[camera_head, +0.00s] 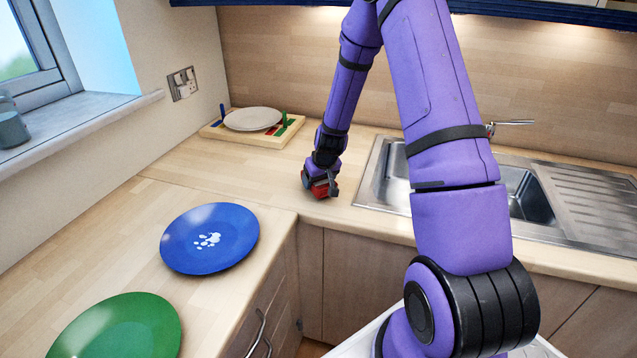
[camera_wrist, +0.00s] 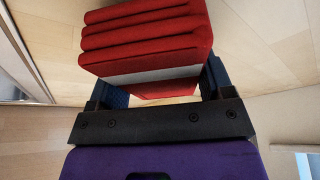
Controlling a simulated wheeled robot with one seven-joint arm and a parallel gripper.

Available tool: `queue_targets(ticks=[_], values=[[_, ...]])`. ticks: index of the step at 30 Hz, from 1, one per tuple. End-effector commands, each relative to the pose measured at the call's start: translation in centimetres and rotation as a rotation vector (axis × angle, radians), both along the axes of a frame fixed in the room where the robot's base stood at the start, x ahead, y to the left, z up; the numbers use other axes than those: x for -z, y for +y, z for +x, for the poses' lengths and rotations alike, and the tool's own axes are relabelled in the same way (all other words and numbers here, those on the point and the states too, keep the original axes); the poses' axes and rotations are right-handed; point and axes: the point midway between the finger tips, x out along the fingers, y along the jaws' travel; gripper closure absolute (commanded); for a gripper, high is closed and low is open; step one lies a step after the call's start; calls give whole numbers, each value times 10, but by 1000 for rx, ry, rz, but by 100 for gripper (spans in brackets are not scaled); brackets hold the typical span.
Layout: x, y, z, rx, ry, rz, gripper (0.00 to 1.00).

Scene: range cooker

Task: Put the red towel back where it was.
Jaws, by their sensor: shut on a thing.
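The red towel (camera_wrist: 145,40) is a folded stack with a pale band across its lower part in the wrist view. My gripper (camera_wrist: 155,88) is shut on it, with a finger at either side of the stack. In the head view the red towel (camera_head: 321,189) shows under my gripper (camera_head: 319,181) at the counter, left of the sink. My gripper hides part of it there. I cannot tell whether the towel touches the counter.
The sink (camera_head: 385,175) is just to the right, partly behind my arm. A board (camera_head: 285,133) with a pale plate (camera_head: 253,118) stands in the back corner. A blue plate (camera_head: 210,238) and green plate (camera_head: 115,328) lie front left. The counter between is clear.

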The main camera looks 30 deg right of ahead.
Motion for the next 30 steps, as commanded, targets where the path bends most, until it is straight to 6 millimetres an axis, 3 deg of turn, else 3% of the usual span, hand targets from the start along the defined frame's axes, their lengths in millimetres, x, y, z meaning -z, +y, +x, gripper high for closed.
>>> queue_targets(ticks=[3, 14, 15, 18, 30], values=[[12, 1, 0, -2, 0, 0, 52], [16, 1, 0, -2, 0, 0, 52], [16, 1, 0, -2, -1, 0, 21], [15, 1, 0, -2, -1, -1, 0], [7, 1, -1, -2, -3, -1, 0]])
